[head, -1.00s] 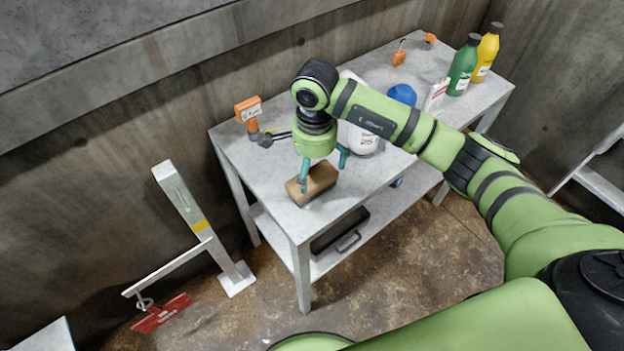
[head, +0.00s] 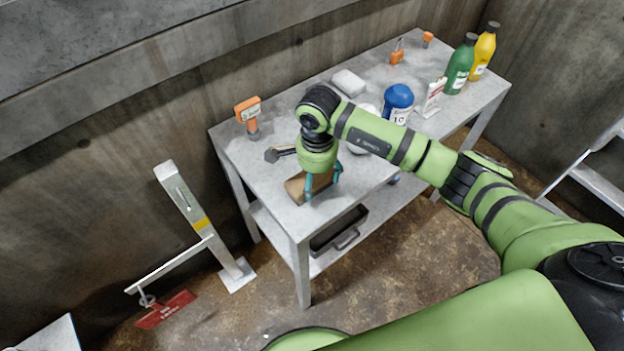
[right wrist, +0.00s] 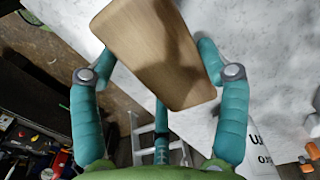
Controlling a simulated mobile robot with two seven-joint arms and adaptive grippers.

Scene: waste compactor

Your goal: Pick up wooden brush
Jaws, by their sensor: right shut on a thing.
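The wooden brush (head: 295,187), a brown block, is at the near left corner of the grey table, under my right gripper (head: 323,184). The right gripper points down, its teal fingers shut on the brush. In the right wrist view the brush's smooth wooden face (right wrist: 155,50) sits between the fingers of the gripper (right wrist: 158,62), tilted in the picture. Its bristles are hidden. I cannot tell whether it still touches the tabletop. My left gripper is not in view.
On the table (head: 235,165) are an orange-headed tool (head: 249,113), a dark-headed tool (head: 275,154), a white block (head: 348,82), a blue-lidded container (head: 398,100), and green (head: 461,65) and yellow (head: 484,50) bottles. A dark tray (head: 338,232) is on the lower shelf.

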